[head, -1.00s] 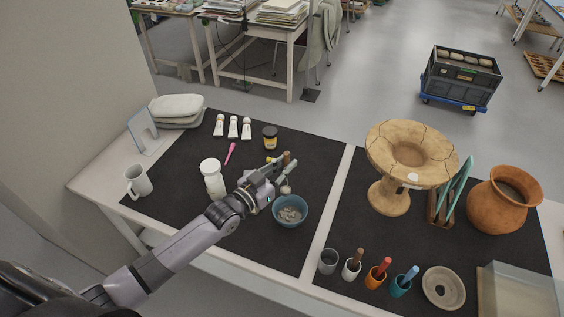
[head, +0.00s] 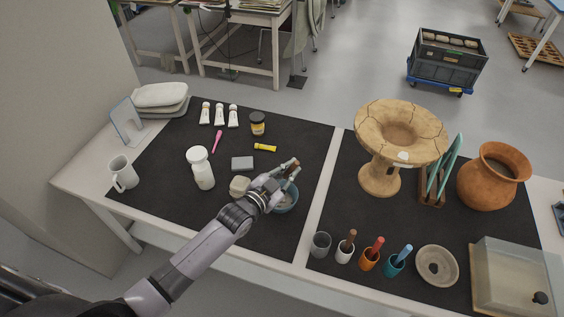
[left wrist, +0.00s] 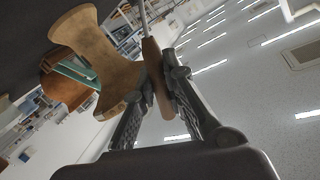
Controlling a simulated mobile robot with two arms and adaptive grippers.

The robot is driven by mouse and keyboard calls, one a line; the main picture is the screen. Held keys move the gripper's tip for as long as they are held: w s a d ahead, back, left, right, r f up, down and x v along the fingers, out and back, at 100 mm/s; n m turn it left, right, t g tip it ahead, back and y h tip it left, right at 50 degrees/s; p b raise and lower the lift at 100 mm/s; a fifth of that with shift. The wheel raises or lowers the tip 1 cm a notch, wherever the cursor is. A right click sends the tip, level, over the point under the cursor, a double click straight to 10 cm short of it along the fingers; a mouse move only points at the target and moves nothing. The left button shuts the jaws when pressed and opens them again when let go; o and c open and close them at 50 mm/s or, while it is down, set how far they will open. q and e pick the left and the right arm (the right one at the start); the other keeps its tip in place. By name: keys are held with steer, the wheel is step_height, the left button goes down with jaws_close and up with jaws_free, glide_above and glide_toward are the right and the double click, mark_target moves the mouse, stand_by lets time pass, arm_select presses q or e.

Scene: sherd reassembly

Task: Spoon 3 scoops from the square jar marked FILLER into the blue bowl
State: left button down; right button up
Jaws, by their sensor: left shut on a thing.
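My left gripper (head: 286,180) is shut on the brown wooden handle (left wrist: 157,82) of a spoon, whose thin metal shaft (left wrist: 143,16) shows in the left wrist view. In the head view the handle top (head: 293,164) stands up from the fingers. The gripper is over the blue bowl (head: 288,206) and hides much of it. The spoon's scoop end is hidden. Just left of the gripper stands a cream, squarish container (head: 239,186), partly behind my arm; I cannot read any marking on it. My right gripper is not in view.
A grey block or lid (head: 242,163), white lidded jar (head: 203,170), yellow tube (head: 265,147) and dark jar (head: 257,124) lie around. Right are a cracked clay stand (head: 380,178) and orange pot (head: 487,180). Cups with tools (head: 369,257) line the front.

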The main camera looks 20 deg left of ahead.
arm_select(q)
steer(key=shift+d+f+m, duration=0.25)
steer(key=shift+d+m, duration=0.05)
steer(key=shift+d, duration=0.15)
steer(key=d+f+m+g+y, duration=0.1)
steer(key=d+f+m+y, duration=0.2)
steer(key=d+f+m, duration=0.2)
steer(key=shift+d+m+b, duration=0.4)
steer(key=shift+m, duration=0.3)
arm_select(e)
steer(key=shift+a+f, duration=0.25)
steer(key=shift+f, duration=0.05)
arm_select(q)
steer(key=shift+s, duration=0.1)
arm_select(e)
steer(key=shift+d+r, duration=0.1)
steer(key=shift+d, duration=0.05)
